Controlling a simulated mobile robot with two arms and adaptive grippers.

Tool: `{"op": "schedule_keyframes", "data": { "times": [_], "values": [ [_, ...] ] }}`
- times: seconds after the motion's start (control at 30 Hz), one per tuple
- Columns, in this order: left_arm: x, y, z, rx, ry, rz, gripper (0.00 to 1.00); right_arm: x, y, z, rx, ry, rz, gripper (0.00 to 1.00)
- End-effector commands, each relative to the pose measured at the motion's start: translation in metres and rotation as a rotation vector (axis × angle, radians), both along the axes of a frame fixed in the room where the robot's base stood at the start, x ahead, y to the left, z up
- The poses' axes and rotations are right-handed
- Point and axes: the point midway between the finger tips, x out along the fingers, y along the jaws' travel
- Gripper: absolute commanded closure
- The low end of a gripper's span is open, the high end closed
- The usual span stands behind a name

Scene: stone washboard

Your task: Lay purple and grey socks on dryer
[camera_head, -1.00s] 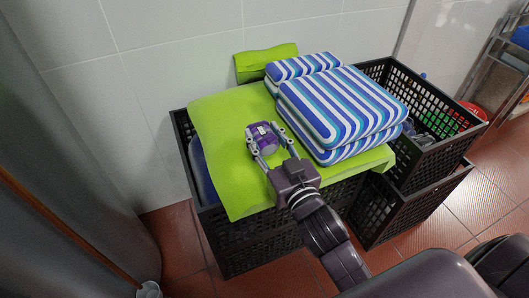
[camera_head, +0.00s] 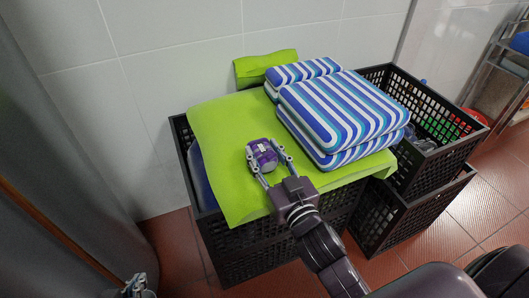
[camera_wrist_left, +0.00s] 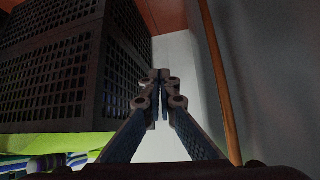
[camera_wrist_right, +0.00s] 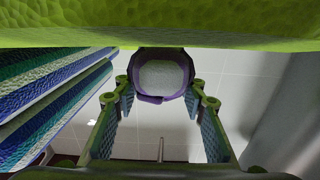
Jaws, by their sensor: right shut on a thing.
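The rolled purple and grey socks (camera_head: 262,155) are over the green towel, left of the striped towels. My right gripper (camera_head: 268,164) is shut on them, with one finger on each side. In the right wrist view the socks (camera_wrist_right: 161,76) show a pale grey face with a purple rim between the fingertips (camera_wrist_right: 163,88), close to the green cloth. I cannot tell whether they touch it. My left gripper (camera_head: 138,287) is low at the left edge of the head view; its fingertips (camera_wrist_left: 160,84) meet in its wrist view, with nothing between them. I cannot pick out a dryer.
A green towel (camera_head: 215,130) drapes over black crates (camera_head: 235,240). Folded blue-and-white striped towels (camera_head: 340,108) lie on it. Another black crate (camera_head: 440,105) with items stands at the right. A tiled wall (camera_head: 170,50) is behind. A grey surface (camera_head: 70,160) fills the left.

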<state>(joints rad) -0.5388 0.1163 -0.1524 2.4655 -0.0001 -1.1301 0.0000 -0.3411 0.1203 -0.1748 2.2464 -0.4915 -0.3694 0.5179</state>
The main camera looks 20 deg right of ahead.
Motion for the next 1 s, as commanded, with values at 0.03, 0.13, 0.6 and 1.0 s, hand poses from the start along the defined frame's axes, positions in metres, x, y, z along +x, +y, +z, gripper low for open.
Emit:
{"op": "schedule_keyframes", "data": {
  "times": [0.03, 0.13, 0.6, 1.0],
  "values": [
    [0.001, 0.0, 0.001, -0.001, -0.007, 0.0, 1.0, 0.0, 0.0, -0.001, 0.0, 0.0, 0.0, 0.86],
    [0.004, -0.001, 0.003, -0.004, -0.019, -0.001, 1.0, 0.0, 0.0, -0.002, 0.001, 0.001, 0.0, 0.61],
    [0.003, -0.001, 0.003, -0.004, -0.015, -0.001, 1.0, 0.0, 0.0, -0.001, 0.0, 0.0, 0.0, 0.44],
    [-0.014, 0.004, -0.009, 0.013, 0.068, 0.004, 1.0, -0.051, -0.002, -0.001, 0.003, 0.007, -0.002, 0.44]
  ]
}}
